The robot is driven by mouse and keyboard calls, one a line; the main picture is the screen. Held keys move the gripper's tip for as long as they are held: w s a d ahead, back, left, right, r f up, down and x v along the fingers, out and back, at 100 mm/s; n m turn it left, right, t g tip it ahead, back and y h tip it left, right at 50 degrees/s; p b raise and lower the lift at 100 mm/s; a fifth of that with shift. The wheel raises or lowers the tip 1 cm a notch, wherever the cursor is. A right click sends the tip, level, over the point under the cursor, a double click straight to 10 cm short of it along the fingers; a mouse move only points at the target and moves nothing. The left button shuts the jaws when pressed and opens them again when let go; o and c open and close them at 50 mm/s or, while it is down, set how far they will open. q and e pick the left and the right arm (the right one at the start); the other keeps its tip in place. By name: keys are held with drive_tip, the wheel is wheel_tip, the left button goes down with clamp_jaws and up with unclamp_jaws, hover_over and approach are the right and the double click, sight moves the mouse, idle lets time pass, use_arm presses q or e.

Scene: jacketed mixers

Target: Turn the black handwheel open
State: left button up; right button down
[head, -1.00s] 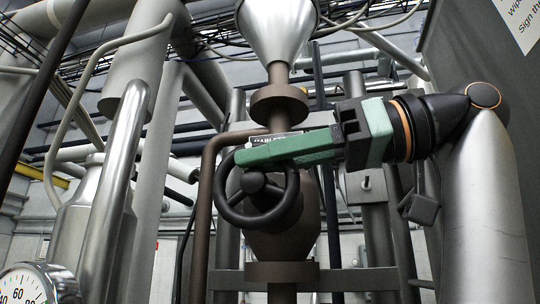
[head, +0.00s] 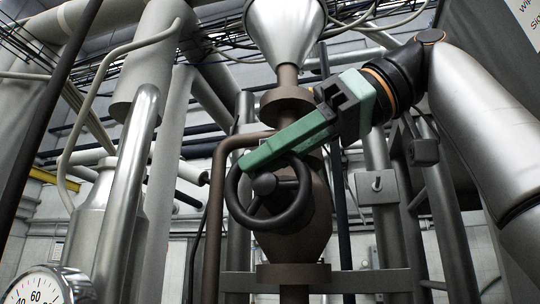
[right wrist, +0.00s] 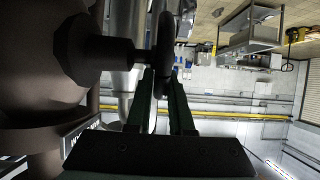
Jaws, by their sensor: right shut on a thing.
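The black handwheel (head: 264,221) is mounted on the front of a brown valve body (head: 303,235), in the middle of the head view. My right gripper (head: 249,160), with green fingers, reaches in from the upper right and is shut on the upper part of the wheel's rim. In the right wrist view the rim (right wrist: 163,50) shows edge-on between the two fingers (right wrist: 164,76). The wheel's stem runs left into the dark valve body (right wrist: 70,50). The fingers cover part of the rim in the head view. My left gripper is not in view.
A brown pipe (head: 217,200) runs close along the left of the wheel. A steel cone (head: 286,30) stands above the valve. A grey post with a box (head: 376,187) is to the right. A pressure gauge (head: 38,290) sits at the lower left.

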idle(0.4)
drive_tip(key=c, duration=0.8)
unclamp_jaws()
drive_tip(key=shift+f, duration=0.1)
drive_tip(key=shift+w+d+r+y, duration=0.15)
drive_tip(key=shift+w+r+y, duration=0.05)
drive_tip(key=shift+y, duration=0.1)
drive_tip(key=shift+s+d+f+t+y, duration=0.1)
drive_tip(key=shift+s+f+t+y, duration=0.15)
drive_tip(key=shift+y, duration=0.25)
